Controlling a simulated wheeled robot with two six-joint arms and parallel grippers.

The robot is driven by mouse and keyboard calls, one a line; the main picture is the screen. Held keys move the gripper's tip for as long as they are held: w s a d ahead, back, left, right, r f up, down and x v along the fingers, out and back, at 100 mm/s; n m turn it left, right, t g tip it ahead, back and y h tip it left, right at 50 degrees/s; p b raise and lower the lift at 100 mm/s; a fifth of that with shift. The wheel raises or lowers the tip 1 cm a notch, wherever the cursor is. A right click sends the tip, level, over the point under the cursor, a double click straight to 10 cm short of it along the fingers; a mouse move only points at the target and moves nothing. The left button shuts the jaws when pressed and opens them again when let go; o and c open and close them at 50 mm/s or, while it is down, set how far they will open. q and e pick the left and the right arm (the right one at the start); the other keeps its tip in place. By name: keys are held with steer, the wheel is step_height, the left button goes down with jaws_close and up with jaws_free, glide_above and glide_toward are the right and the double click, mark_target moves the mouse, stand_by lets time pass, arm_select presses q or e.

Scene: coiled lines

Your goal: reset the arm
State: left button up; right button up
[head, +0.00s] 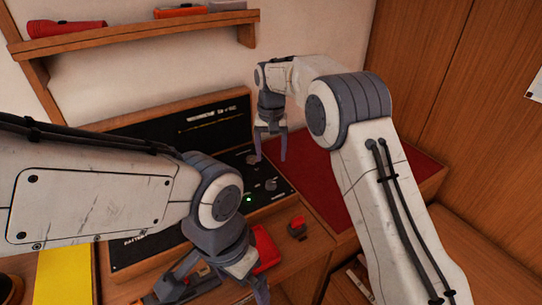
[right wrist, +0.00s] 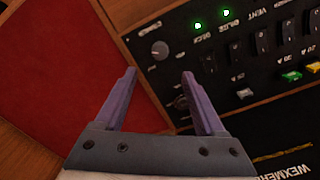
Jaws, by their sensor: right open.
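My right arm comes in from the right in the head view. Its gripper (head: 269,160) points down in front of the black switch panel (head: 285,190), near the panel's right end. In the right wrist view the two purple fingers are apart, with nothing between them; the gripper (right wrist: 158,73) is open beside a round knob (right wrist: 160,50) on the panel. A second knob is partly hidden by the right finger. My left arm crosses the lower left of the head view. Its gripper (head: 238,283) hangs low near the front edge, its jaws only partly visible.
A red pad (head: 320,185) lies right of the panel; it also shows in the right wrist view (right wrist: 55,70). Two green lights (right wrist: 212,19) glow on the panel beside several switches. A wall shelf (head: 140,36) holds a red flashlight (head: 65,28). A yellow sheet (head: 64,277) lies lower left.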

steer(key=s+a+r+n, duration=0.1)
steer(key=s+r+n, duration=0.15)
steer(key=s, duration=0.55)
steer(key=s+a+r+n, duration=0.1)
steer(key=s+r, duration=0.3)
steer(key=s, duration=0.4)
steer(key=s+d+f+n, duration=0.1)
steer(key=s+d+n, duration=0.1)
steer(key=s, duration=0.9)
steer(key=s+d+f+n+y, duration=0.1)
steer(key=s+d, duration=0.3)
steer(key=s, duration=0.7)
steer(key=shift+d+f+n, duration=0.2)
steer(key=shift+f+n, duration=0.35)
steer(key=shift+f, duration=0.2)
